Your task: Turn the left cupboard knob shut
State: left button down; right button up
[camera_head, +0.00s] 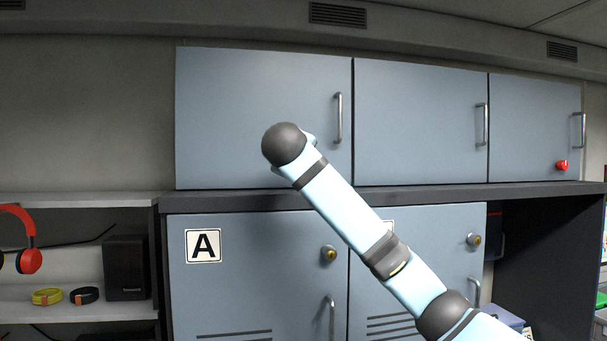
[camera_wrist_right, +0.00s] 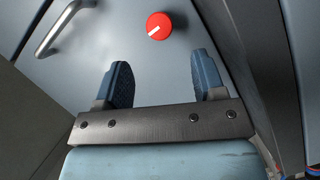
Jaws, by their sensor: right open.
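In the right wrist view a round red knob (camera_wrist_right: 159,26) with a slanted white mark sits on a grey-blue door, beside a metal bar handle (camera_wrist_right: 62,30). My right gripper (camera_wrist_right: 161,72) is open and empty, with the knob beyond its fingertips, in line with the gap and apart from both. In the head view my right arm crosses in front of the left upper cupboard door (camera_head: 240,95) and hides its lower right part; the gripper is hidden there. A red knob (camera_head: 562,165) shows on the right upper door. My left gripper is not in view.
Lower lockers with brass locks (camera_head: 329,254) and a letter A label (camera_head: 203,246) stand below a dark ledge (camera_head: 220,200). At left, shelves hold red headphones (camera_head: 28,260) and a black speaker (camera_head: 125,267). Upper doors carry bar handles (camera_head: 482,125) that stick out.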

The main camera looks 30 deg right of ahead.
jog(key=b+v, duration=0.1)
jog(key=v, duration=0.4)
jog(key=shift+s+a, duration=0.15)
jog(key=shift+s, duration=0.05)
